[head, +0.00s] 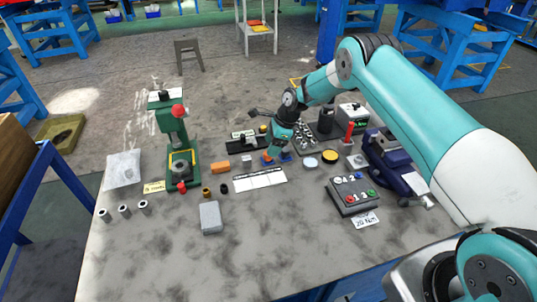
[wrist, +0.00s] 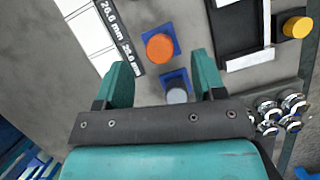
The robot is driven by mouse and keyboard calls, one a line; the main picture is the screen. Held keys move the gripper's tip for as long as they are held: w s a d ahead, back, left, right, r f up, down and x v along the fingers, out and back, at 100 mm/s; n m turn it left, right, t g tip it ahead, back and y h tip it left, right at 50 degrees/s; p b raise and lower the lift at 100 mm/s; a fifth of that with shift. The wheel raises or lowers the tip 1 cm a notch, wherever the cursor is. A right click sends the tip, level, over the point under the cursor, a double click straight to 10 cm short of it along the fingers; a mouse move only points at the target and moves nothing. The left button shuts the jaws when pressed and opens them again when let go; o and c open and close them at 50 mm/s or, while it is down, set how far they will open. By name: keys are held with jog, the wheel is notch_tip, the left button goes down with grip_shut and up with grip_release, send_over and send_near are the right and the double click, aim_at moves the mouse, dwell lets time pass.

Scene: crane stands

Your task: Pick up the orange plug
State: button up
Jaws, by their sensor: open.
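The orange plug (wrist: 160,47) is a round orange disc seen from above on a blue square base. It lies just ahead of my gripper (wrist: 163,72), a little beyond the fingertips and roughly centred between them. A grey plug (wrist: 177,95) on a similar blue base shows between the open fingers. In the head view my gripper (head: 276,150) is low over the table, and the orange plug (head: 267,157) shows small beside it, partly hidden. The fingers are apart and hold nothing. The height of the fingertips above the table is hard to tell.
A white printed strip (head: 260,180) lies in front. A black fixture (wrist: 238,30) and a yellow knob (wrist: 296,27) are to the right in the wrist view, with metal parts (wrist: 275,112) nearby. A green press (head: 172,140) stands left; a button box (head: 354,194) is right.

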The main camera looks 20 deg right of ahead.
jog(key=x, duration=0.3)
jog(key=shift+s+a+f, duration=0.1)
jog(key=shift+a+f, duration=0.05)
jog(key=shift+f, duration=0.05)
jog(key=shift+c, duration=0.2)
jog(key=c, duration=1)
notch_tip(320, 180, up, 20)
jog(key=shift+r+b, duration=0.1)
jog(key=shift+b, duration=0.75)
